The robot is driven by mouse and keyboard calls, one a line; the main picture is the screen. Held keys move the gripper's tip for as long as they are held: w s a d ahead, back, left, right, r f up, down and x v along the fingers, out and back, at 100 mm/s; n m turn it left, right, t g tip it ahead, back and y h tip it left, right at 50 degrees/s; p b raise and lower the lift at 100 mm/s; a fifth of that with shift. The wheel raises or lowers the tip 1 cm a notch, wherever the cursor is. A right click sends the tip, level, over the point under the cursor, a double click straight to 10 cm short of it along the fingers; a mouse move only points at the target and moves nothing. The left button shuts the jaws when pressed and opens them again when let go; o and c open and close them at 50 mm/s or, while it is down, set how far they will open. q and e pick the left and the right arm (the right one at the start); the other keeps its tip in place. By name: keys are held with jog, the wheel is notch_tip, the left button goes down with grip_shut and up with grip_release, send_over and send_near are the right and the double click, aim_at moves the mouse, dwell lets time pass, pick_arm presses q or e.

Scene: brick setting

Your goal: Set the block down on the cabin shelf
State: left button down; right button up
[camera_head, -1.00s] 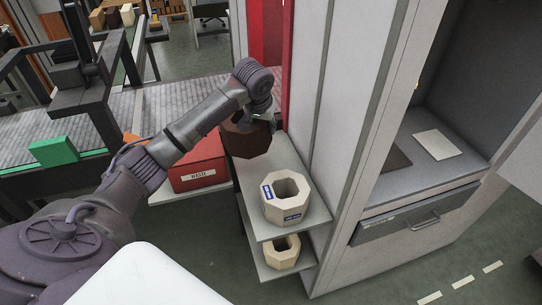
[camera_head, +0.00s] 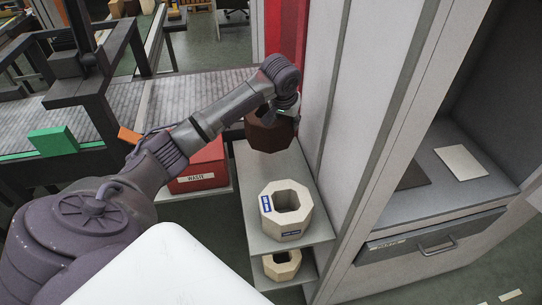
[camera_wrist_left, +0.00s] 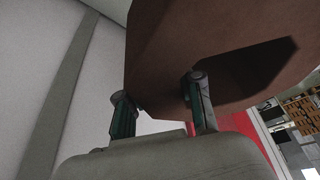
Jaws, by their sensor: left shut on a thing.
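A dark reddish-brown faceted block (camera_head: 268,134) is held by my left gripper (camera_head: 284,112) near the far end of a grey side shelf (camera_head: 254,190). I cannot tell whether the block touches the shelf. In the left wrist view, the block (camera_wrist_left: 220,45) fills the upper right, and the fingers of my left gripper (camera_wrist_left: 163,100) are at its lower edge. Inside the cabin on the right is a grey shelf surface (camera_head: 400,207) bearing a dark plate and a pale plate. My right gripper is out of view.
A pale hollow octagonal block (camera_head: 286,225) stands on the side shelf's near part; another (camera_head: 282,267) sits on the shelf below. A red waste box (camera_head: 200,165) is left of the side shelf. The pale cabin wall (camera_head: 345,110) rises close to the right of my gripper.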

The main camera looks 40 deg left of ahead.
aim_at(282, 135)
pick_arm(q)
jog(key=shift+s+f, duration=0.1)
jog(key=shift+f, duration=0.55)
jog(key=shift+b+x, duration=0.9)
jog(key=shift+x, duration=0.1)
jog(key=shift+d+f, duration=0.1)
jog(key=shift+f, duration=0.35)
jog(key=shift+s+f+p, duration=0.1)
jog(key=shift+f+p, duration=0.45)
jog(key=shift+f, duration=4.25)
jog(key=c, duration=0.7)
grip_release()
jog(key=shift+s+d+f, duration=0.1)
jog(key=shift+s+f, duration=0.05)
jog(key=shift+s, duration=0.05)
jog(key=shift+c, duration=0.2)
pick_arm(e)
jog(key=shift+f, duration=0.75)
pick_arm(q)
jog(key=v, duration=1.2)
jog(key=shift+b, duration=0.3)
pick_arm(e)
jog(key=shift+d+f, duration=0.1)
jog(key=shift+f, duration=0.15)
